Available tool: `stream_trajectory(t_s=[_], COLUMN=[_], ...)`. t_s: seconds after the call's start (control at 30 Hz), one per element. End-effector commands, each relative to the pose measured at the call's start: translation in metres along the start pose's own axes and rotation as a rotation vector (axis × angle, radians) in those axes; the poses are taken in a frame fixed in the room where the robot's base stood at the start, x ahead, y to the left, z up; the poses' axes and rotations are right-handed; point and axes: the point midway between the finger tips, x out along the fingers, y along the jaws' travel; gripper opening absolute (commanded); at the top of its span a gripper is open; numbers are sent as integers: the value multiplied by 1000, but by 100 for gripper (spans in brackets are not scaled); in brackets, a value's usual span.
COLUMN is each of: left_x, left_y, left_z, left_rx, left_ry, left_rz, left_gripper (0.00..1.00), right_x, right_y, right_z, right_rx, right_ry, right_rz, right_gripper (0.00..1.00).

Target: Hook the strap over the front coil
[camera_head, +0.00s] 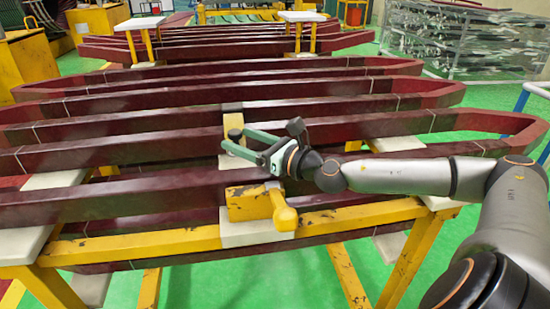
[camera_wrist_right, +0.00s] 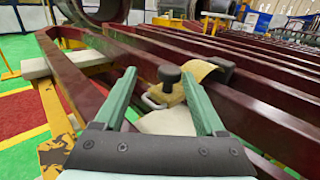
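The front coil (camera_head: 130,201) is a long dark red bar across the near side of the stack in the head view. The strap (camera_head: 232,121) is a short pale tan band over a coil farther back. In the right wrist view the strap (camera_wrist_right: 203,74) is draped beside a black knob (camera_wrist_right: 168,75) and a metal loop (camera_wrist_right: 152,102). My right gripper (camera_head: 236,139) has green fingers and is above the coils, near the strap. In the right wrist view it (camera_wrist_right: 158,76) is open, with the knob showing between its fingers. I cannot tell whether it touches anything. My left gripper is out of view.
A yellow block with a handle (camera_head: 250,203) sits on the yellow frame (camera_head: 140,245) in front of the front coil. White pads (camera_head: 20,245) support the coils. More dark red coils (camera_head: 230,85) lie in rows behind. Stacked racks (camera_head: 465,45) stand at the back right.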

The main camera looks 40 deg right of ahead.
Motion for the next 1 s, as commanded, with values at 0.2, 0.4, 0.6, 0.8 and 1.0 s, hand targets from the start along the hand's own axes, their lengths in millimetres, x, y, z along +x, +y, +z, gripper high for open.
stream_trajectory(t_s=[0.2, 0.4, 0.6, 0.8, 1.0], left_x=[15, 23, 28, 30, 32], left_y=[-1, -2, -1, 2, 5], left_z=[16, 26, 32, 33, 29], left_rx=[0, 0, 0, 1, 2], left_ry=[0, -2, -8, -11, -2], left_rz=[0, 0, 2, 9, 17], left_gripper=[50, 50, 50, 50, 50], right_x=[-18, -32, -55, -79, -96], right_y=[-2, 1, 0, 0, 0], right_z=[-5, -2, -1, 0, 0], right_rx=[-9, -9, -7, -4, -1], right_ry=[4, 3, 0, -1, 0], right_rz=[-5, 3, 1, -1, 1], right_gripper=[72, 72, 72, 72, 72])
